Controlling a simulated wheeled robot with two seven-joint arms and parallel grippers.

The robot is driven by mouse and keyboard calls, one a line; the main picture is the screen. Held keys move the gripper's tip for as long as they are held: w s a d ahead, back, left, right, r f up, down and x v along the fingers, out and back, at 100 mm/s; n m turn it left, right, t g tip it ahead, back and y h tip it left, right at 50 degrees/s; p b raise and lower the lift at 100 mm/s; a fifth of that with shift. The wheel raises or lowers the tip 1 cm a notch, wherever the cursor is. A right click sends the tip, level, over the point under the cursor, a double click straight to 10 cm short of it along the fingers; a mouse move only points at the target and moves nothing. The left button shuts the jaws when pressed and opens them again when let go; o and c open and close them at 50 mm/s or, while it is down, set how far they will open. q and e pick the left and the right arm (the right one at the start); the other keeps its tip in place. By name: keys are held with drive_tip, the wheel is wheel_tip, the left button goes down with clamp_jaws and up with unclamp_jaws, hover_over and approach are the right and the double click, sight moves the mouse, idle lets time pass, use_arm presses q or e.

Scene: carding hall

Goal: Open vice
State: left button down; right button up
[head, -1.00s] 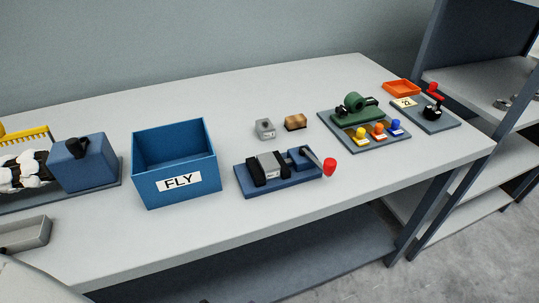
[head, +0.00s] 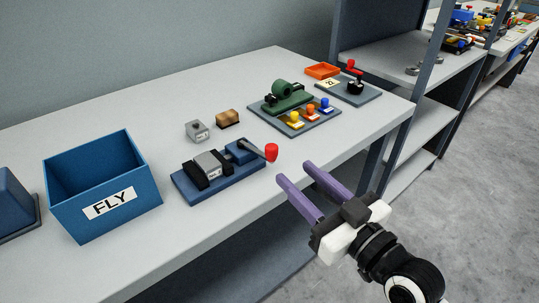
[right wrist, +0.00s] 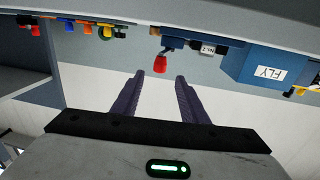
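The vice (head: 218,170) is a blue base with black jaws on the bench. A grey block (head: 208,163) sits between its jaws. Its lever ends in a red knob (head: 271,152) that points right, toward the bench's front edge. My right gripper (head: 296,172) has purple fingers, spread apart and empty, just right of and below the red knob in the head view. In the right wrist view the red knob (right wrist: 160,65) lies ahead, beyond the open fingers (right wrist: 160,76), and the vice (right wrist: 172,44) is behind it. My left gripper is not in view.
A blue FLY bin (head: 103,186) stands left of the vice. A small grey weight (head: 197,130) and a brown brush-like block (head: 228,118) lie behind it. A board with a green device (head: 288,98) and coloured knobs stands to the right.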

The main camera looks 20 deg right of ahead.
sight(275, 153)
drive_tip(key=p+x, duration=0.1)
drive_tip(key=x, duration=0.9)
drive_tip(key=shift+r, duration=0.2)
clamp_jaws()
